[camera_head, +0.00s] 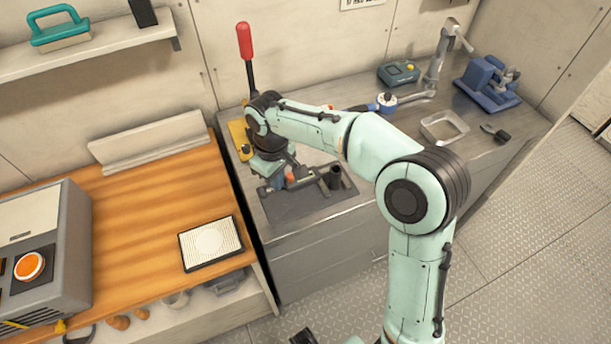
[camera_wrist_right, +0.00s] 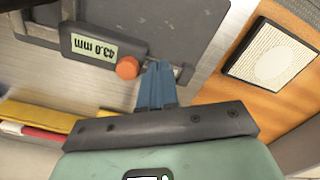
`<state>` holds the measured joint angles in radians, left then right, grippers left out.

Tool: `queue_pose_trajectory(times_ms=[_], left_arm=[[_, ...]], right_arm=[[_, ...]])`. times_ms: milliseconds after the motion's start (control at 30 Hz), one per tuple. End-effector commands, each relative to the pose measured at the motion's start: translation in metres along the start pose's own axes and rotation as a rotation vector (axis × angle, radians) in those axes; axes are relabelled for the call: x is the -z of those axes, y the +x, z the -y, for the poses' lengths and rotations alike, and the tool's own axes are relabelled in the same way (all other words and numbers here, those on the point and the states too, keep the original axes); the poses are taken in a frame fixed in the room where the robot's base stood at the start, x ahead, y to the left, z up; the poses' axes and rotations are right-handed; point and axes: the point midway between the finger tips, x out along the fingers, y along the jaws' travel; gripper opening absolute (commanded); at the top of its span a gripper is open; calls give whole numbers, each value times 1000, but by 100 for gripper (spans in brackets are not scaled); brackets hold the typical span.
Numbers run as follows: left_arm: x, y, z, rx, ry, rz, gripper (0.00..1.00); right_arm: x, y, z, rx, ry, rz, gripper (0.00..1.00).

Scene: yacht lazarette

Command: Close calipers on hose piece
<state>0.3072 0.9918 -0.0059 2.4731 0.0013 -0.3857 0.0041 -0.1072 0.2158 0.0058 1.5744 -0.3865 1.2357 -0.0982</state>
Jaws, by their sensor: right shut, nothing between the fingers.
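The calipers (camera_wrist_right: 88,44) lie on a dark grey mat (camera_wrist_right: 190,22), their display reading 43.0 mm upside down in the right wrist view. They have an orange thumb knob (camera_wrist_right: 127,67), also visible in the head view (camera_head: 291,178). My right gripper (camera_wrist_right: 157,70) is shut and empty, its blue fingertips just right of the knob; I cannot tell whether they touch it. In the head view it points down at the mat's left part (camera_head: 279,183). A short dark upright cylinder (camera_head: 336,176), seemingly the hose piece, stands on the mat. The caliper jaws are not clear. My left gripper is not in view.
A wooden counter (camera_head: 150,205) with a white-topped pad (camera_head: 211,243) lies left. A red-handled lever (camera_head: 245,42) rises behind my right wrist. A metal tray (camera_head: 445,127) and a blue vise (camera_head: 488,84) stand farther right on the bench.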

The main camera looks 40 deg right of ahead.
Motion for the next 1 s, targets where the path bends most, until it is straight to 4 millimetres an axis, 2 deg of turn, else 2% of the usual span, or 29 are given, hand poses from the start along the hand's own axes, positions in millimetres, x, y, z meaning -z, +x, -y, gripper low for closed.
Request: queue_pose_trajectory(times_ms=[1000], left_arm=[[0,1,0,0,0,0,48]], right_arm=[[-4,2,-8,-1,2,0,0]])
